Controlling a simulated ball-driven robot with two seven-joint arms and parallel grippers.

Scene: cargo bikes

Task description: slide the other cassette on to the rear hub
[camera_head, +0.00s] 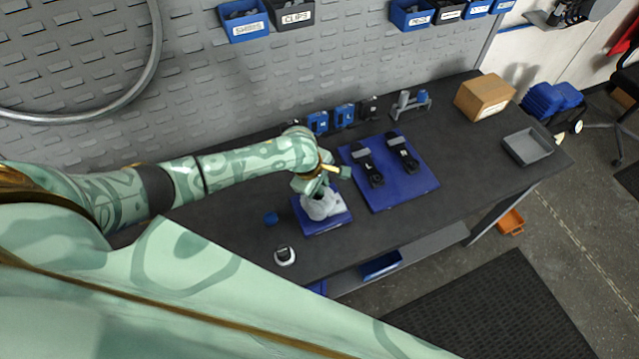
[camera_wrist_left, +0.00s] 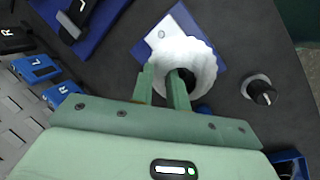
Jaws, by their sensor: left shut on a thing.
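A pale grey-white ring with a scalloped rim and dark centre, seemingly the cassette (camera_head: 320,207), is over a small blue base (camera_head: 327,227). It shows closely in the left wrist view (camera_wrist_left: 203,66). My left gripper (camera_head: 325,176) is above it, shut on its wall. In the left wrist view my gripper's fingers (camera_wrist_left: 163,75) straddle that wall, one tip at the dark opening. I cannot tell whether the ring rests on the base. I cannot identify the rear hub. My right gripper is not in view.
A blue mat (camera_head: 425,185) with two black-and-grey parts lies to the right. Blue and black holders (camera_head: 345,115) line the back. A small blue piece (camera_head: 271,218) lies left of the base. A cardboard box (camera_head: 485,95) and grey tray (camera_head: 528,147) stand farther right.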

